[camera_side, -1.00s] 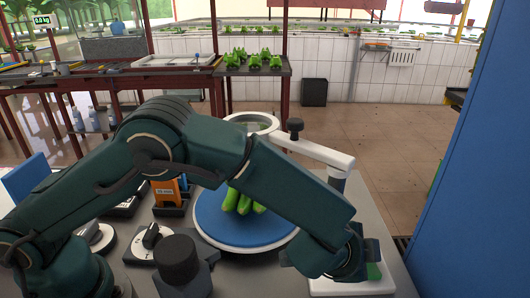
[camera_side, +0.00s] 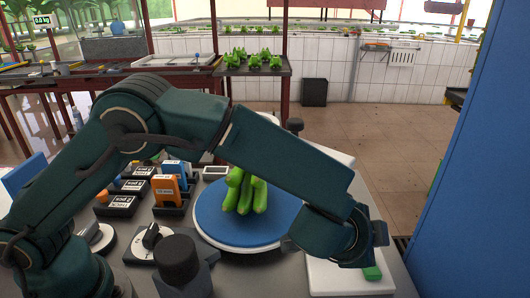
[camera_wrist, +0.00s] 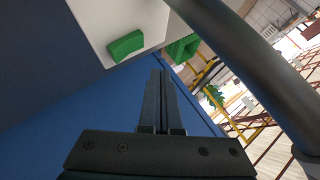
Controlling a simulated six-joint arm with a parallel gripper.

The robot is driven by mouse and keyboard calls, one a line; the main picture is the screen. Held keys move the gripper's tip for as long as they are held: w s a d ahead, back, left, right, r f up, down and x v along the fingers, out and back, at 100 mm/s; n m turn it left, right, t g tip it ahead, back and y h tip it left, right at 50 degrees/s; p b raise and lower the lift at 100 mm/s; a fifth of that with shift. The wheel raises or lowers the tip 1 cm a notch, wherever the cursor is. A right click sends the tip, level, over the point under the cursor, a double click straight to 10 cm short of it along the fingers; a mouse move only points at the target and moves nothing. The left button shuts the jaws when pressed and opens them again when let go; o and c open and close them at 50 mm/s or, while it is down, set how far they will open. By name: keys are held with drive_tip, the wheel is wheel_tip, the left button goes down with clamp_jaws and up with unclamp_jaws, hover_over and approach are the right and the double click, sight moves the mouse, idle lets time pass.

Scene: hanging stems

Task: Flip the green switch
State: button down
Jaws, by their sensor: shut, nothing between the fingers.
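The green switch (camera_side: 372,272) is a small green block on the white base plate (camera_side: 335,280) at the right front of the bench, just below my gripper (camera_side: 378,236). In the wrist view, a green block (camera_wrist: 125,45) sits on the white surface, up and left of my gripper (camera_wrist: 160,74). The two dark fingers are together with nothing between them. A clear gap shows in the picture between the fingertips and the green block. In the side view, the fingertips are mostly hidden by the wrist.
A blue round plate (camera_side: 212,222) with green, banana-like fruit (camera_side: 243,192) lies left of the white base. A dial (camera_side: 152,238) and an orange block (camera_side: 168,188) stand further left. A tall blue panel (camera_side: 475,170) bounds the right side.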

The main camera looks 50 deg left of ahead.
drive_tip(key=shift+s+d+r, duration=0.1)
drive_tip(key=shift+r, duration=1.25)
drive_tip(key=s+a+r+h, duration=0.2)
drive_tip(key=s+r, duration=0.1)
drive_tip(key=r, duration=0.4)
drive_tip(key=s+a+r+h, duration=0.1)
drive_tip(key=s+a+r, duration=0.2)
drive_tip(key=r, duration=0.4)
drive_tip(key=s+a+f+n+g+y, duration=0.1)
drive_tip(key=s+a+n, duration=0.15)
drive_tip(key=a, duration=0.25)
drive_tip(key=s+a+f+n+y, duration=0.1)
drive_tip(key=s+a+n+y, duration=0.15)
drive_tip(key=a, duration=0.25)
drive_tip(key=s+a+f+n+g, duration=0.1)
drive_tip(key=s+a+f+n, duration=0.1)
drive_tip(key=s, duration=0.2)
drive_tip(key=s+a+f+n+g, duration=0.1)
drive_tip(key=s+a+f+n, duration=0.1)
drive_tip(key=s, duration=0.2)
drive_tip(key=s+a+f+n+g, duration=0.1)
drive_tip(key=s+a+f+n, duration=0.1)
drive_tip(key=s, duration=0.2)
drive_tip(key=shift+s+a, duration=0.1)
drive_tip(key=shift+a, duration=0.1)
